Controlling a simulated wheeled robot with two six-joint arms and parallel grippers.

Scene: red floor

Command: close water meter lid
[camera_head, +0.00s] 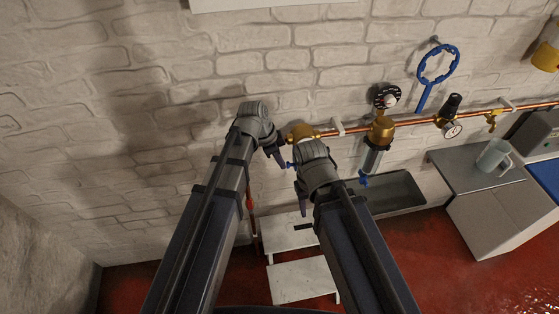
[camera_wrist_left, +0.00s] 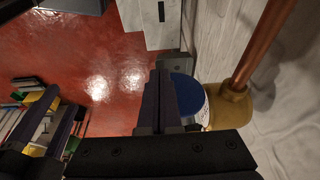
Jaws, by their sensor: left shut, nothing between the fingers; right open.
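The water meter is a brass body (camera_head: 303,131) on the copper pipe along the wall; its brass part also shows in the left wrist view (camera_wrist_left: 232,106). In that view its round blue lid (camera_wrist_left: 187,95) is partly hidden behind my left fingers, with a pale rim beside it. I cannot tell how far the lid is open. My left gripper (camera_head: 279,156) is shut and empty, just left of and below the meter; its fingers (camera_wrist_left: 158,101) appear right beside the lid, contact unclear. My right gripper (camera_head: 300,188) is open, below the meter, partly hidden by its own wrist.
A sink (camera_head: 398,192) and a counter (camera_head: 480,170) stand at right. A white step stool (camera_head: 301,280) is below.

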